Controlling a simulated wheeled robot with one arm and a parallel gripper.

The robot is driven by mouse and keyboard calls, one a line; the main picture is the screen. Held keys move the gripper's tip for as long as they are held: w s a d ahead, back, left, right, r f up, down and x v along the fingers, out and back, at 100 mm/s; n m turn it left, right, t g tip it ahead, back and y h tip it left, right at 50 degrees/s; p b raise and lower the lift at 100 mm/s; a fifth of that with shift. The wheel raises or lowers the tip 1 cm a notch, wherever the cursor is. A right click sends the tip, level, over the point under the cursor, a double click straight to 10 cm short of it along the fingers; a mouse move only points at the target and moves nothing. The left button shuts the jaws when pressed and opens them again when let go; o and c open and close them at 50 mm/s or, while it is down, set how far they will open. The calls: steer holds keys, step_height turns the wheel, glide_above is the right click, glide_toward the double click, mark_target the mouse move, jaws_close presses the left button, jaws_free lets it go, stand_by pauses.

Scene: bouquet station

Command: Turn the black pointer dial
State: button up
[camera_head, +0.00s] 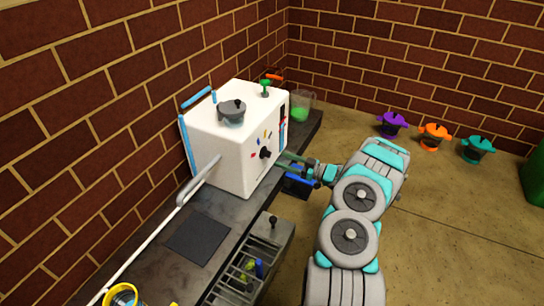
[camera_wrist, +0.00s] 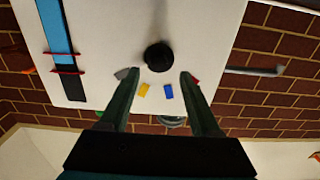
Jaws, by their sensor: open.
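The black pointer dial (camera_head: 265,153) is on the front face of a white box-shaped machine (camera_head: 222,150), with small coloured marks around it. In the wrist view the dial (camera_wrist: 158,56) is a dark round knob just beyond my fingertips, roughly centred between them. My gripper (camera_head: 284,159) faces the machine's front from the right. In the wrist view my gripper (camera_wrist: 158,78) is open with nothing between its fingers. Yellow (camera_wrist: 144,90) and blue (camera_wrist: 168,91) marks show between the fingers. The dial's pointer direction is too dark to tell.
The machine stands on a dark counter (camera_head: 187,211) against a brick wall. A grey pot (camera_head: 232,110) sits on its top. A long pale lever (camera_head: 198,180) sticks out on the left. Purple, orange and teal pots (camera_head: 478,149) stand farther right.

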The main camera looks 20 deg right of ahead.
mark_target(266, 154)
steer(key=shift+b+x, duration=0.3)
steer(key=shift+x, duration=2.15)
jaws_close()
